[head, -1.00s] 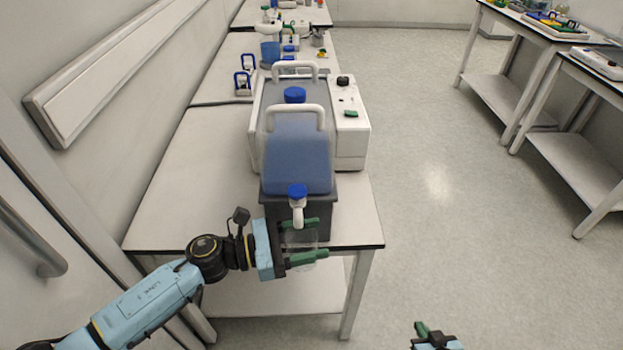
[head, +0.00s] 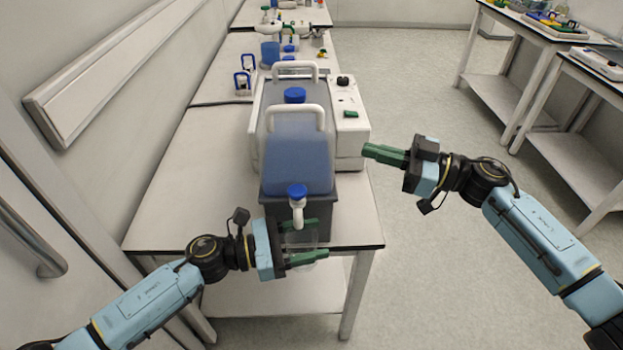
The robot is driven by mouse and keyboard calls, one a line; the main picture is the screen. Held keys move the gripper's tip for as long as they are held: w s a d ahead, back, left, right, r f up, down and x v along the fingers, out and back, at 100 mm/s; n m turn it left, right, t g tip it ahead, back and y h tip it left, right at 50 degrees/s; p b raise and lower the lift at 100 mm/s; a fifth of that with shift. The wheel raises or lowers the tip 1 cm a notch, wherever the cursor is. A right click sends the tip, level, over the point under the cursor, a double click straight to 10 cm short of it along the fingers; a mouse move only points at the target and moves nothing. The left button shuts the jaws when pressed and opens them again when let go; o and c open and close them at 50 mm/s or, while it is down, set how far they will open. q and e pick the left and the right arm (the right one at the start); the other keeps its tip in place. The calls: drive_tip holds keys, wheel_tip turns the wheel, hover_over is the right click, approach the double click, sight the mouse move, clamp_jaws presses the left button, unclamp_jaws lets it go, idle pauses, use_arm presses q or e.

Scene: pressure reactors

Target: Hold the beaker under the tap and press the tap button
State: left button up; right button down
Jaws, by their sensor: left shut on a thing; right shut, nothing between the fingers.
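A container (head: 297,165) with blue liquid and a white handle stands on a dark grey box (head: 318,215) at the table's front. Its tap (head: 298,212) is white, and the blue tap button (head: 297,191) sits on top. My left gripper (head: 303,241) is shut on the clear beaker (head: 302,242), just below the tap's spout. The beaker is faint and partly hidden by the green fingers. My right gripper (head: 366,150) is shut and empty, right of the container and apart from it, fingers pointing left.
The white table (head: 200,185) has a bare surface left of the container. A white device (head: 351,130) with a black knob and a green switch stands behind. Other benches (head: 585,125) are at the right. Open floor lies between.

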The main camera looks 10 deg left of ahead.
drive_tip(key=s+r+n+g+h, duration=0.3)
drive_tip(key=s+r+g+h, duration=0.1)
drive_tip(key=s+r+g, duration=0.1)
drive_tip(key=shift+s+a+n+g, duration=0.4)
drive_tip(key=shift+s, duration=0.25)
drive_tip(key=shift+r, duration=0.1)
hover_over(297, 192)
drive_tip(key=f+v, duration=0.1)
drive_tip(key=v, duration=0.2)
drive_tip(key=f, duration=0.2)
drive_tip(key=shift+a+f, duration=0.15)
drive_tip(key=shift+f, duration=0.85)
drive_tip(key=shift+a+f, duration=0.1)
drive_tip(key=shift+f, duration=0.9)
